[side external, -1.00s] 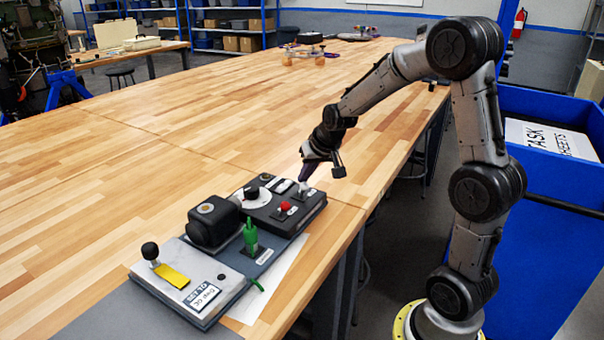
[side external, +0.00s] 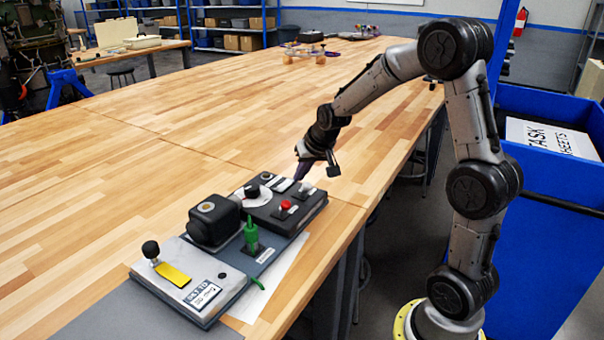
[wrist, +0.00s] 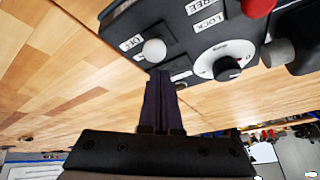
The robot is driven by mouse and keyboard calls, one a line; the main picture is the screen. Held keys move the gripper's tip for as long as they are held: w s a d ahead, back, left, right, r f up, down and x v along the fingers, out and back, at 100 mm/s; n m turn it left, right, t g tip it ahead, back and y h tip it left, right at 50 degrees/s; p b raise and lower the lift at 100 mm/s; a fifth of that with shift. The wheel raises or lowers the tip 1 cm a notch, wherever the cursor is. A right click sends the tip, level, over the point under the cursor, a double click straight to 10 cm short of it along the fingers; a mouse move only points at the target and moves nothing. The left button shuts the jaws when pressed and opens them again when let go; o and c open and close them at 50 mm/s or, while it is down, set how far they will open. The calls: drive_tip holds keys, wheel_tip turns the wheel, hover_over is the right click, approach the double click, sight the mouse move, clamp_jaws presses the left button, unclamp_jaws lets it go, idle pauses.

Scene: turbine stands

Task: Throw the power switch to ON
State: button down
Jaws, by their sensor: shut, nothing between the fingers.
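The control panel (side external: 262,222) is a dark box on a grey base on the wooden table. A white-tipped switch (wrist: 154,50) is on it, beside a label that reads OFF (wrist: 131,42) in the wrist view; I cannot tell which way its lever is thrown. In the side view the switch (side external: 306,187) is at the panel's far end, partly hard to make out. My gripper (side external: 299,179) is shut and empty, its dark fingertips close to the switch. In the wrist view my fingertips (wrist: 160,73) are just below the white tip; I cannot tell whether they touch.
A white dial (side external: 252,195), a red button (side external: 286,205), a black block (side external: 214,222), a green handle (side external: 250,236) and a black-knobbed lever (side external: 150,251) crowd the panel. LOCK and FREE labels show in the wrist view. The table beyond is largely clear.

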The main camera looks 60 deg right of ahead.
drive_tip(key=w+d, duration=0.1)
drive_tip(key=w+d+r, duration=0.1)
drive_tip(key=shift+w+d+r, duration=0.15)
drive_tip(key=shift+w, duration=0.25)
drive_tip(key=shift+s+r, duration=0.2)
drive_tip(key=shift+r, duration=0.35)
drive_tip(key=s+f+v, duration=0.1)
drive_tip(key=v, duration=0.7)
drive_tip(key=shift+s+r, duration=0.3)
drive_tip(key=shift+s, duration=0.2)
drive_tip(key=shift+a, duration=0.2)
